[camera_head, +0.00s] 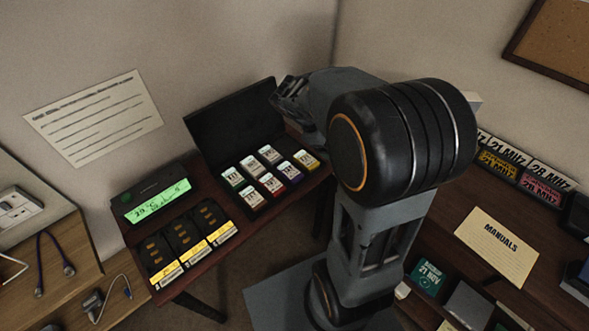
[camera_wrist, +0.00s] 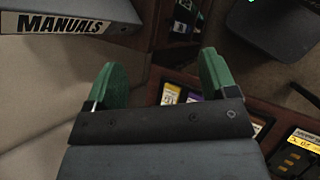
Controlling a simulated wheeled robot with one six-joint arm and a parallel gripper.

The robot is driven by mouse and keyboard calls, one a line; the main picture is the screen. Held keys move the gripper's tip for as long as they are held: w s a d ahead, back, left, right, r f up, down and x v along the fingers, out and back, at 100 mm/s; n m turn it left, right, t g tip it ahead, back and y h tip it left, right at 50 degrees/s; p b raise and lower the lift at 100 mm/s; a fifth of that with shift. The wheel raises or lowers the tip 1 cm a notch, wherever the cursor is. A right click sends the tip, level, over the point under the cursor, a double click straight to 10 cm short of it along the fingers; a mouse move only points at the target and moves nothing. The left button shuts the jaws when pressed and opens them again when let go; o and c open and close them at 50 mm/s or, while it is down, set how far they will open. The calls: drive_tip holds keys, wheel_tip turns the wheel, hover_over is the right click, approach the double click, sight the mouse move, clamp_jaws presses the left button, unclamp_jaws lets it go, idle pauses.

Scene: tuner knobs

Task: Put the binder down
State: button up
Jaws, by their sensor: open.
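A dark red table (camera_head: 225,200) bears labelled cartridges (camera_head: 271,183), battery packs (camera_head: 188,236) and a green-lit display (camera_head: 158,203). A "MANUALS" card (camera_head: 497,247) lies on the right desk; a "MANUALS" label (camera_wrist: 60,24) shows in the wrist view. My arm hides the middle.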

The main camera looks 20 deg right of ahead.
drive_tip(key=s+a+m+t+y, duration=0.2)
drive_tip(key=a+m+t+y, duration=0.1)
drive_tip(key=a, duration=0.4)
drive_tip(key=s+a+r+m+t+y, duration=0.1)
drive_tip(key=s+a+m+t+y, duration=0.2)
drive_tip(key=a, duration=0.5)
drive_tip(key=shift+s+r+t+y, duration=0.2)
drive_tip(key=shift+r+t+y, duration=0.05)
drive_tip(key=shift+t+y, duration=0.5)
drive_tip(key=shift+c, duration=0.2)
